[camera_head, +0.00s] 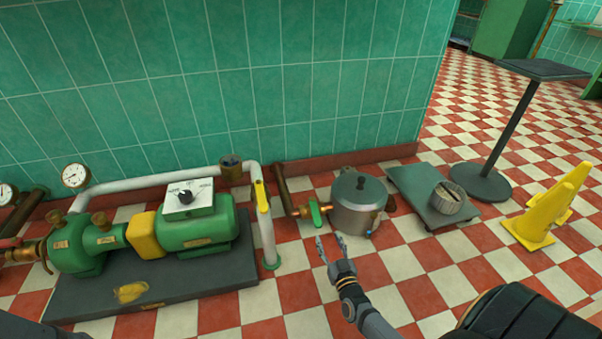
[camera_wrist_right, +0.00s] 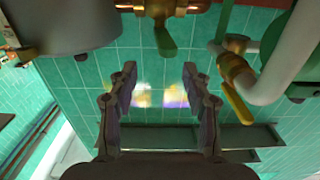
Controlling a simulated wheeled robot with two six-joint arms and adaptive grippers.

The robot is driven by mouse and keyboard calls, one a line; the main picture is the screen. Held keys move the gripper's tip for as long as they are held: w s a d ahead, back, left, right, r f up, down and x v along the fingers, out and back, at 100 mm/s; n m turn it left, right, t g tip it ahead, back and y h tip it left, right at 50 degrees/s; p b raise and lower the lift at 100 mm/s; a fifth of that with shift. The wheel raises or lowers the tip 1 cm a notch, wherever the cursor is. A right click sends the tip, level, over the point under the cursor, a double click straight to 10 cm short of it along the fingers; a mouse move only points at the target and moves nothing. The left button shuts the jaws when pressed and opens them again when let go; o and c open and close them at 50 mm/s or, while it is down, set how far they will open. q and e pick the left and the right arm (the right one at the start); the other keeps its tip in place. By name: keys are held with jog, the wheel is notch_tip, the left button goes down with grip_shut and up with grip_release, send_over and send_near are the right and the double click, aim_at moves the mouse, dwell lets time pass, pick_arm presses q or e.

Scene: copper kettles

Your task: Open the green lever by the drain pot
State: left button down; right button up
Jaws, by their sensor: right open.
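The green lever (camera_head: 315,213) sits on a copper pipe just left of the grey metal drain pot (camera_head: 358,205). In the right wrist view the green lever (camera_wrist_right: 165,40) shows at top centre, hanging from the copper pipe, and the pot (camera_wrist_right: 60,25) is at the upper left. My right gripper (camera_head: 330,243) is open and empty, in front of the lever and pot in the head view. In the wrist view its fingers (camera_wrist_right: 157,85) are spread below the lever, apart from it. My left gripper is not in view.
A yellow lever (camera_head: 261,196) on a white pipe stands left of the green one. A green pump (camera_head: 195,230) on a dark base fills the left.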

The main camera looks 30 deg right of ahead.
jog(key=a+r+y+p, duration=0.1)
jog(key=a+r+p, duration=0.2)
jog(key=r, duration=0.6)
jog(key=a+r+n+t+y+p, duration=0.1)
jog(key=a+r+p, duration=0.2)
jog(key=r, duration=0.7)
jog(key=a+r+n+t+y+p, duration=0.1)
jog(key=a+r+p, duration=0.3)
jog(key=r, duration=0.6)
jog(key=shift+w+r+y+p, duration=0.25)
jog(key=shift+y+p, duration=0.25)
jog(key=shift+p, duration=0.65)
